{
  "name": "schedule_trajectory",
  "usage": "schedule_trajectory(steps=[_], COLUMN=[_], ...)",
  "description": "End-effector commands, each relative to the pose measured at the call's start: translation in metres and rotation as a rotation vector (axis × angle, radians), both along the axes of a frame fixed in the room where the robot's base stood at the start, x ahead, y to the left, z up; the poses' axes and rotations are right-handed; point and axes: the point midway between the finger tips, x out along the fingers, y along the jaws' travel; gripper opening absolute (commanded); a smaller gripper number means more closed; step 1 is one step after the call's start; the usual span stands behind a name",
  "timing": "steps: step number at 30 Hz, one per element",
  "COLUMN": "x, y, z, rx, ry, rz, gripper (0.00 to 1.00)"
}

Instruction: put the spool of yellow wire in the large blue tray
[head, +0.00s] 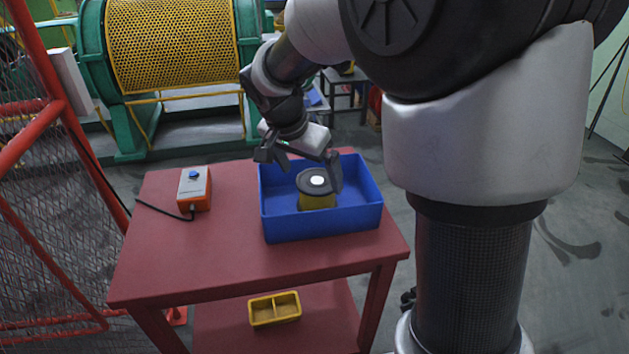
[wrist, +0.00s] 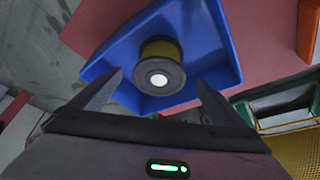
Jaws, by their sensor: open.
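The spool of yellow wire (head: 317,200) stands upright inside the large blue tray (head: 322,225). It has dark flanges and a white round centre on top. In the wrist view the spool (wrist: 159,50) also shows inside the blue tray (wrist: 215,45). My gripper (head: 300,172) is open above the tray, with its fingers apart. In the wrist view my gripper (wrist: 158,88) has nothing between its fingers, and the spool lies beyond the fingertips. I cannot tell the exact gap between fingers and spool.
The tray stands on a red table (head: 190,255). An orange control box (head: 195,188) with a blue button and a cable is at the table's left. A small yellow divided bin (head: 274,308) is on the lower shelf. A red mesh fence (head: 45,200) stands at left.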

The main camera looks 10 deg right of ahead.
Motion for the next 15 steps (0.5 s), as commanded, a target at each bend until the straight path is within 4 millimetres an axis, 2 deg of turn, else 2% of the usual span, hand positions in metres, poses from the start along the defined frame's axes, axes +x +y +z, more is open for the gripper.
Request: schedule_trajectory(steps=[1, 3, 10, 13, 15], x=[-0.002, -0.005, -0.016, -0.036, -0.061], y=[0.003, 0.006, 0.009, 0.001, -0.008], z=[0.012, 0.022, 0.042, 0.057, 0.071], rx=[0.001, 0.001, 0.003, 0.010, 0.017], ry=[-0.003, -0.003, 0.000, 0.003, 0.005], rz=[0.001, 0.001, 0.014, 0.070, 0.146], gripper=[0.96, 0.96, 0.96, 0.96, 0.96])
